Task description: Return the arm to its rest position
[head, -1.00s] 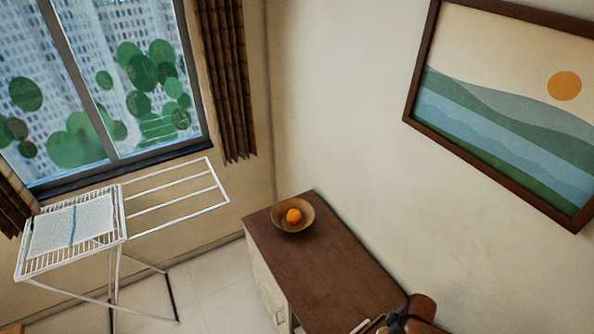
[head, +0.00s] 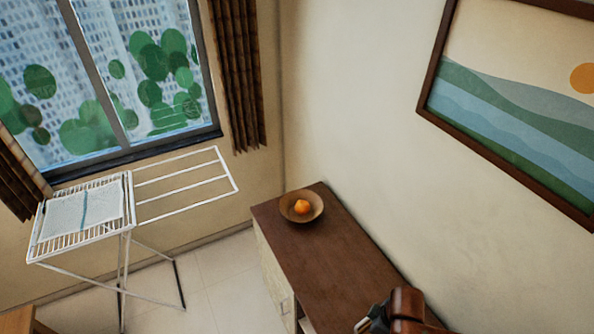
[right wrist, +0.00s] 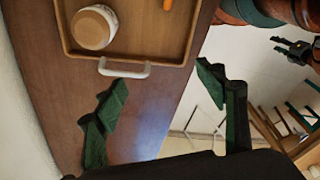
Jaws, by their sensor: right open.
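My right gripper (right wrist: 160,82) shows in the right wrist view with its two dark green fingers spread wide and nothing between them. It is over the front edge of the brown wooden surface, near a tray's pale handle (right wrist: 124,68). A brown and grey part, apparently of my arm, shows at the bottom of the head view over the cabinet's near end. A dark, pronged shape that looks like my left gripper (right wrist: 293,51) is at the upper right of the right wrist view. Its jaws are too small to read.
The wooden tray (right wrist: 177,48) holds a white jar (right wrist: 92,28) and an orange item partly cut off. A bowl (head: 302,218) with an orange fruit (head: 302,207) stands on the cabinet (head: 350,270). A drying rack (head: 125,225) stands left. Tiled floor lies between.

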